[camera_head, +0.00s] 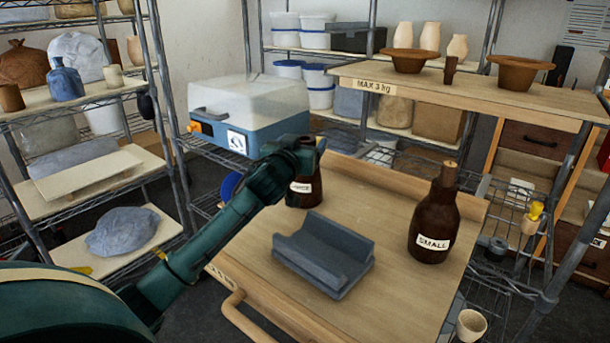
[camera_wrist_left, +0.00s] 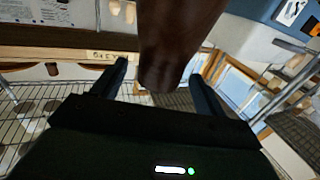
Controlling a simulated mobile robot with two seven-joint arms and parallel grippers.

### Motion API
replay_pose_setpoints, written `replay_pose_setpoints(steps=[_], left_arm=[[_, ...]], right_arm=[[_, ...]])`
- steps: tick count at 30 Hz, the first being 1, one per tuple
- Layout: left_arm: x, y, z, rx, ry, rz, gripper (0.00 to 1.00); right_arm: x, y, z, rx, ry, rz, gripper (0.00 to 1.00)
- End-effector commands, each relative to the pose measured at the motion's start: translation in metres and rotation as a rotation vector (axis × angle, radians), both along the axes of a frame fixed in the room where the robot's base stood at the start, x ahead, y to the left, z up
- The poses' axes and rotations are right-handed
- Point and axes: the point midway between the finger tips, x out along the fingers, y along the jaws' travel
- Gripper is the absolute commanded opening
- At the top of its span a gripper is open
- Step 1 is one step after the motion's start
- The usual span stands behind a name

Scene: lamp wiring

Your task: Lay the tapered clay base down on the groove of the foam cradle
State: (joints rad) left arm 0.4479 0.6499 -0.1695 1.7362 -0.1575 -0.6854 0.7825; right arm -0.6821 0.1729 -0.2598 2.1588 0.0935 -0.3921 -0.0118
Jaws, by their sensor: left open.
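The grey foam cradle (camera_head: 325,255) lies on the wooden worktop, its groove facing up and empty. A dark brown clay base (camera_head: 304,194) with a white label stands upright behind it; my left gripper and wrist hide its upper part, and its label is only partly readable. A second brown clay base (camera_head: 434,222), labelled SMALL, stands upright right of the cradle and narrows to a neck. My left gripper (camera_head: 303,152) is open at the partly hidden base. In the left wrist view a brown clay body (camera_wrist_left: 180,40) lies between the spread fingers; contact is unclear. My right gripper is out of view.
A white and blue box (camera_head: 250,105) stands behind my left arm. A raised shelf (camera_head: 460,92) marked MAX 3 kg, with bowls and vases, is at the back right. Wire racks flank the worktop (camera_head: 395,300). Bare wood surrounds the cradle.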

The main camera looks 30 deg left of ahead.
Motion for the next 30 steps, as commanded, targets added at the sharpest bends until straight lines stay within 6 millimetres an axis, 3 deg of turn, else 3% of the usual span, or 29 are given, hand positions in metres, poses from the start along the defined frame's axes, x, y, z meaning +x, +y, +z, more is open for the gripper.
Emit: replay_pose_setpoints(steps=[6, 16, 30], left_arm=[[0.028, 0.007, 0.003, -0.001, 0.0, 0.001, 0.73], [0.034, 0.008, 0.002, -0.001, -0.001, -0.001, 0.73], [0.034, 0.008, 0.002, -0.001, 0.0, 0.0, 0.35]], right_arm=[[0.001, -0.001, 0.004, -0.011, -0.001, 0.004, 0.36], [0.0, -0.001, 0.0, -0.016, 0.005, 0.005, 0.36], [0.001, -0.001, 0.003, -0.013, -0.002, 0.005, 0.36]])
